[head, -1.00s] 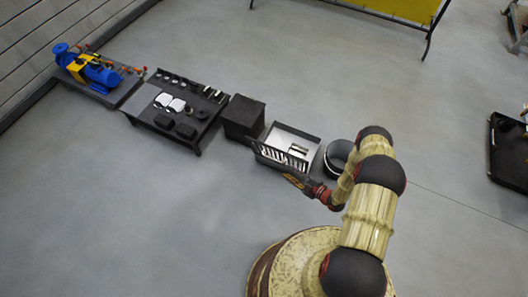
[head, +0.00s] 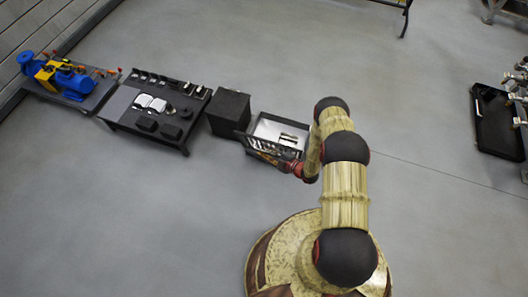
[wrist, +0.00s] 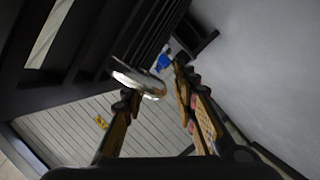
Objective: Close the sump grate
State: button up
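The sump (head: 292,128) is a dark-rimmed box with a pale inside, right of a black cube in the head view. Its dark slatted grate (head: 258,145) stands raised along the near side, partly hidden by my arm. The slats (wrist: 108,45) also fill the upper left of the wrist view. My gripper (head: 268,158) is at the near side of the grate, small and partly hidden there. In the wrist view my gripper (wrist: 155,92) has its fingers apart. A shiny metal rounded piece (wrist: 138,82) shows at the left fingertip; I cannot tell whether they touch.
A black cube (head: 229,112) stands left of the sump. Further left are a black table (head: 120,113) with small parts and a blue pump (head: 62,78) on a platform. A black tray (head: 495,125) lies at far right. The floor before the sump is clear.

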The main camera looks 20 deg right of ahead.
jog(key=shift+c, duration=1.3)
grip_shut()
